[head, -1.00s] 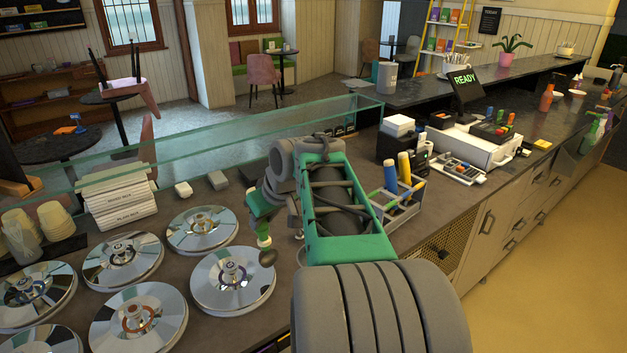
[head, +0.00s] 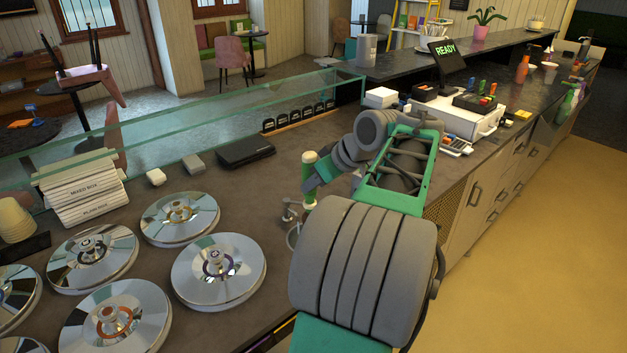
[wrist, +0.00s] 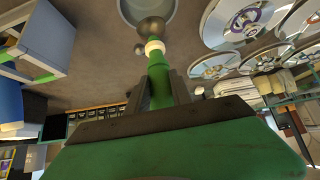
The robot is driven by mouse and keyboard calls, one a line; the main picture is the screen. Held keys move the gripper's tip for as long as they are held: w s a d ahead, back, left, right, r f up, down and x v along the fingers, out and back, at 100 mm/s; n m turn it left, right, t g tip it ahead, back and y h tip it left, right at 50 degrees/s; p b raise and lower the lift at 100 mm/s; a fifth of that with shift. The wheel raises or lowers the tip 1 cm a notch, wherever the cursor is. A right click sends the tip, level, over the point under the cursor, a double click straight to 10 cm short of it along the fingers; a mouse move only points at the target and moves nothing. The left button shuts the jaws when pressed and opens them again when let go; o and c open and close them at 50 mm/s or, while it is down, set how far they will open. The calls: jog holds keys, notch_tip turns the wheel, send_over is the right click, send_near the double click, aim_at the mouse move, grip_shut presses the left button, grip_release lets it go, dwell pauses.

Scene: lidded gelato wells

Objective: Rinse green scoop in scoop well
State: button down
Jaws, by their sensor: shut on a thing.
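The green scoop is in my gripper (wrist: 158,92). In the wrist view its green handle (wrist: 158,68) runs upright between the two fingers, with a pale collar and a grey metal head (wrist: 150,28) at the far end. The head overlaps the near rim of a round grey well (wrist: 127,12), cut off by the top edge. I cannot tell if it is inside. In the head view the handle (head: 309,172) stands roughly upright at my gripper (head: 311,192), and part of the well's rim (head: 291,236) shows beside my wrist, which hides the rest.
Several shiny round lids (head: 217,268) cover wells to the left. A glass guard (head: 220,115) runs along the counter's back edge. A black pad (head: 245,151) and small grey blocks lie behind. A white and black machine (head: 465,115) stands to the right.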

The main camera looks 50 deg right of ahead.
notch_tip(320, 180, down, 8)
jog(key=b, duration=0.6)
dwell(2.2)
notch_tip(320, 180, up, 13)
jog(key=p, duration=1.1)
jog(key=shift+f, duration=0.1)
